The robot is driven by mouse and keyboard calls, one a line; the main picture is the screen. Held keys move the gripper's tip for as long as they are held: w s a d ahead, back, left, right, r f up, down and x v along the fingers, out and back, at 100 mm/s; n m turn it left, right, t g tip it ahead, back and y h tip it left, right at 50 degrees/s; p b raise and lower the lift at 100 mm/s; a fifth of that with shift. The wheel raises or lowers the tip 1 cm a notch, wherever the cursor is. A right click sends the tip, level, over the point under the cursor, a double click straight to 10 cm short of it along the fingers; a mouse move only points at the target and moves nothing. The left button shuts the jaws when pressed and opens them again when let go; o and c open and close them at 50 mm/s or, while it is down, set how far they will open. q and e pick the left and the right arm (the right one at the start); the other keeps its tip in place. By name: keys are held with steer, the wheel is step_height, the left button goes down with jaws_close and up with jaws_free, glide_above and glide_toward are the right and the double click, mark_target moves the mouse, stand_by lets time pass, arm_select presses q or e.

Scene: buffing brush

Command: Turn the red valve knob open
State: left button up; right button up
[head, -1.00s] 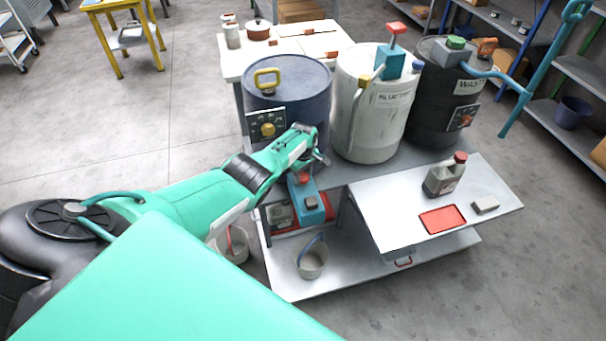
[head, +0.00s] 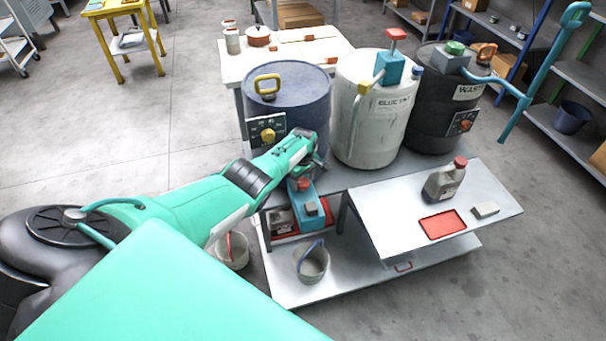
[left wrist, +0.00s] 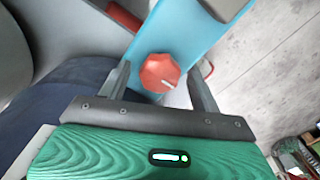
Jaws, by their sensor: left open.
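The red valve knob (left wrist: 159,72) is a faceted red knob with a pale mark, seen on a light-blue body in the left wrist view. In the head view the knob (head: 303,184) shows small on top of the blue unit (head: 307,205), partly under my left arm. My left gripper (left wrist: 158,80) is open, with one finger to each side of the knob. I cannot tell whether either finger touches it. In the head view my left gripper (head: 316,162) is beside the dark blue drum, its fingers mostly hidden. My right gripper is not in view.
A dark blue drum (head: 305,95), a white drum (head: 370,130) and a black drum (head: 432,115) stand in a row behind. A shelf at right holds a grey bottle (head: 443,182) and a red tray (head: 441,223). A bucket (head: 312,265) stands below on the lower shelf.

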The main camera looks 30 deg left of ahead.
mark_target(303, 181)
arm_select(q)
steer(key=shift+r, duration=0.45)
step_height(303, 181, up, 5)
steer(key=p, duration=0.3)
steer(key=shift+r, duration=0.2)
step_height(303, 181, up, 7)
steer(key=shift+r+p, duration=0.2)
steer(key=shift+p, duration=0.25)
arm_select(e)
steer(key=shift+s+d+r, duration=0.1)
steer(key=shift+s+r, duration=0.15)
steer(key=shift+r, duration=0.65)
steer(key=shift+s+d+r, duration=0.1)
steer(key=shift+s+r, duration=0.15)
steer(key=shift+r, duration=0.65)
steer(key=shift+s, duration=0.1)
